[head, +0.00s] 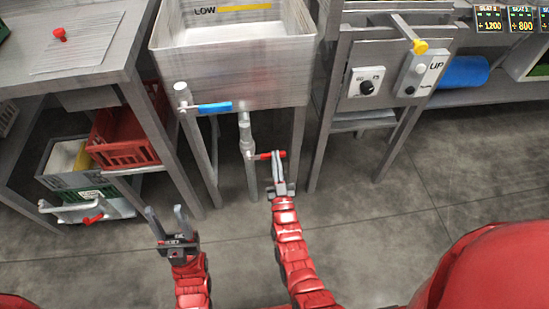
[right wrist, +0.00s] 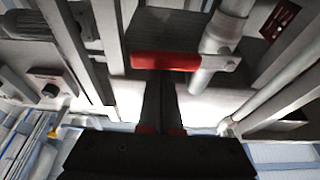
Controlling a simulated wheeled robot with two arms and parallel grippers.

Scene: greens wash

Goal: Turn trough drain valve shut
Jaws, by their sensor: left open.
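The drain valve's red handle (head: 267,155) sticks out sideways to the right from the vertical drain pipe (head: 247,140) under the trough (head: 235,65). In the right wrist view the red handle (right wrist: 165,61) lies level, crosswise to the grey pipe (right wrist: 215,50). My right gripper (head: 278,165) is just below the handle. Its fingers (right wrist: 160,80) are together with no handle between them, and their tips reach the handle's edge; I cannot tell whether they touch. My left gripper (head: 165,222) is open and empty, low and to the left, away from the valve.
A blue-handled valve (head: 213,107) sits on a separate pipe left of the drain. Trough legs (head: 297,145) stand near the right gripper. A red crate (head: 122,140) and a grey crate (head: 68,180) are at left. A control panel (head: 366,88) is at right. Floor in front is clear.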

